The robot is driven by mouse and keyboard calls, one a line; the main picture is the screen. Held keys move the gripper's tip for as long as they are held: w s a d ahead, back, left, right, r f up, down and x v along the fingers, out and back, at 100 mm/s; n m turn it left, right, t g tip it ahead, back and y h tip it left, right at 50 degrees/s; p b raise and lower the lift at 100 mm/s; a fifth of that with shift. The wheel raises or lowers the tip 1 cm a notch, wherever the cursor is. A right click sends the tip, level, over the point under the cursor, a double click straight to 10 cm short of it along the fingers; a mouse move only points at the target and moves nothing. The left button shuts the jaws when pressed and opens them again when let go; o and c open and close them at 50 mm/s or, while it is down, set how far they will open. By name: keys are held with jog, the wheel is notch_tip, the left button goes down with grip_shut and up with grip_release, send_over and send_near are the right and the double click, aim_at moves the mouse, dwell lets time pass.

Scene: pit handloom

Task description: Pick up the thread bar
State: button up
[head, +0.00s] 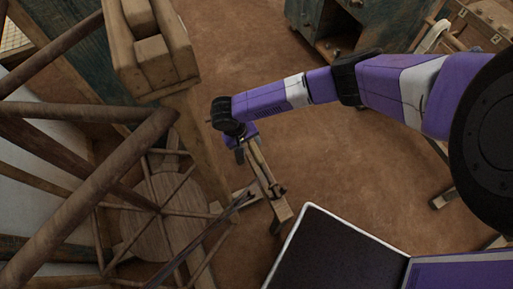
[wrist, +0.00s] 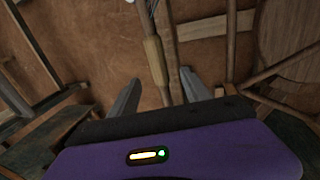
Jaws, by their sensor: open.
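My gripper (wrist: 160,88) is open in the wrist view, with one grey finger on each side. A slim wooden bar with a thicker, paler section (wrist: 155,60), which looks like the thread bar, runs lengthwise in the picture between the two fingers. A second wooden length (wrist: 169,40) runs close beside it on the right. I see no finger closed on either, and cannot tell how far below the fingertips they lie. In the head view, my gripper (head: 240,152) points down at the top of a small wooden stand (head: 263,170), and partly hides its upper end.
A wooden loom frame with thick round poles (head: 90,190) fills the left, around a round slatted wooden seat (head: 165,210). A wooden post (head: 195,145) stands just left of my gripper. A teal cabinet (head: 325,30) is at the back. Bare brown floor (head: 345,165) lies to the right.

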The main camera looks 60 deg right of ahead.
aim_at(255, 151)
jog(key=shift+x, duration=3.8)
jog(key=shift+d+r, duration=0.1)
jog(key=shift+d, duration=0.1)
grip_shut()
